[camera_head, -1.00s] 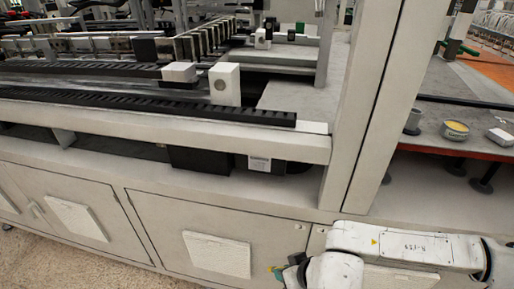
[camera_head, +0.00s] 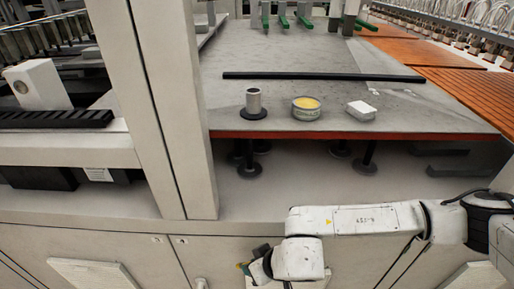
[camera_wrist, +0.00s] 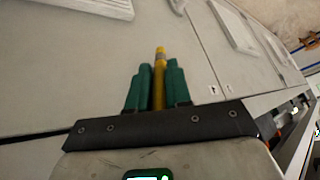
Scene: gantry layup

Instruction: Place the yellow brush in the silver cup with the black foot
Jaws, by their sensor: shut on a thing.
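The silver cup (camera_head: 253,100) stands upright on its round black foot (camera_head: 253,113) near the front edge of the grey table in the head view. My gripper (camera_wrist: 158,85) has green fingers and is shut on the yellow brush (camera_wrist: 159,65), which sticks out beyond the fingertips in the wrist view. In the head view my gripper (camera_head: 246,268) is low in front of the cabinet, well below and in front of the cup, and the brush is barely visible there. The brush's far end and bristles cannot be made out.
The grey table (camera_head: 430,110) is bare at front right. A thick pale post (camera_head: 172,120) rises left of the table.

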